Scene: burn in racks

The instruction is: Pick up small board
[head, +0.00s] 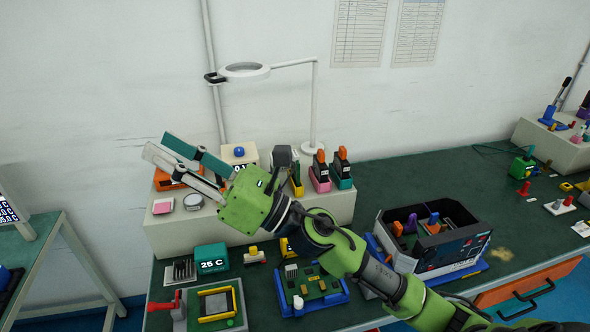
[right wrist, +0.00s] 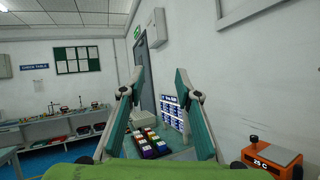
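A small green circuit board (head: 313,287) with a pale finned part lies in a blue tray on the green bench, in the lower middle of the head view. Another green fixture with a yellow frame (head: 217,304) sits to its left; I cannot tell whether it holds a board. My right gripper (head: 157,145) is raised over the bench's back left, up and left of both and well apart from them. In the right wrist view its fingers (right wrist: 160,76) are spread with nothing between them. My left gripper is not in view.
A pale riser (head: 170,238) along the wall carries small devices and a magnifier lamp (head: 245,70). A black open case (head: 400,262) is right of the board. The bench's back right has clear space.

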